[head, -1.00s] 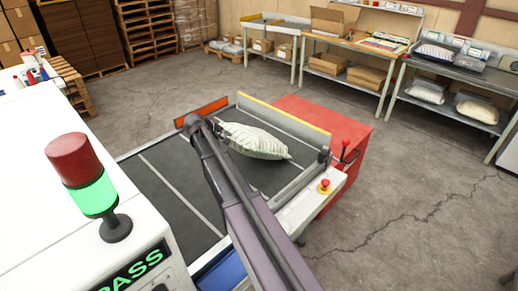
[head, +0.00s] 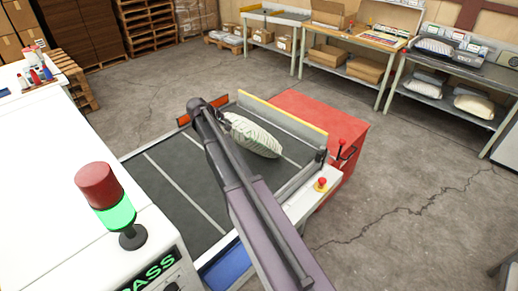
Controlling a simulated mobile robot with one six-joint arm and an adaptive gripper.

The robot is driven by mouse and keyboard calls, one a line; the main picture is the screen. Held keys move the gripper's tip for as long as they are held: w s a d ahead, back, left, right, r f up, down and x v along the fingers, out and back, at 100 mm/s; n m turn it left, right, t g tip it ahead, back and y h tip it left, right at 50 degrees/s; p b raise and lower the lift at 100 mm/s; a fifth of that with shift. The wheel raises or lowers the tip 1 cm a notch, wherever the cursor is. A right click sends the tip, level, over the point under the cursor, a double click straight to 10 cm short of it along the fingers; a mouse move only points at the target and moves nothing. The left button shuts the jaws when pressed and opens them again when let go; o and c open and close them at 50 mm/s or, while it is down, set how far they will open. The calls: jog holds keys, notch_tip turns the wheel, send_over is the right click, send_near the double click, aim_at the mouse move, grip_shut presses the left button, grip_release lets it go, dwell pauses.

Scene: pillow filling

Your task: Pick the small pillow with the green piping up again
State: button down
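A small whitish pillow with green stripes (head: 254,136) is at the far end of the dark conveyor belt (head: 172,187), close to the yellow-edged side rail. Any green piping is too small to make out clearly. My arm reaches over the belt from the lower right, and its wrist end is at the pillow's left end. My gripper (head: 222,121) is mostly hidden behind the arm, by the pillow's left end. I cannot tell whether its fingers touch or hold the pillow.
A red cabinet (head: 345,120) stands beside the belt, with a red stop button (head: 321,185) at the near corner. A white machine with a red-green signal lamp (head: 107,200) stands at left. Benches line the back right.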

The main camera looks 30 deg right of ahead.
jog(key=shift+r, duration=0.15)
notch_tip(320, 180, up, 10)
jog(key=y+p, duration=0.1)
jog(key=p, duration=1.1)
jog(key=shift+r+g, duration=0.25)
jog(key=shift+g, duration=0.05)
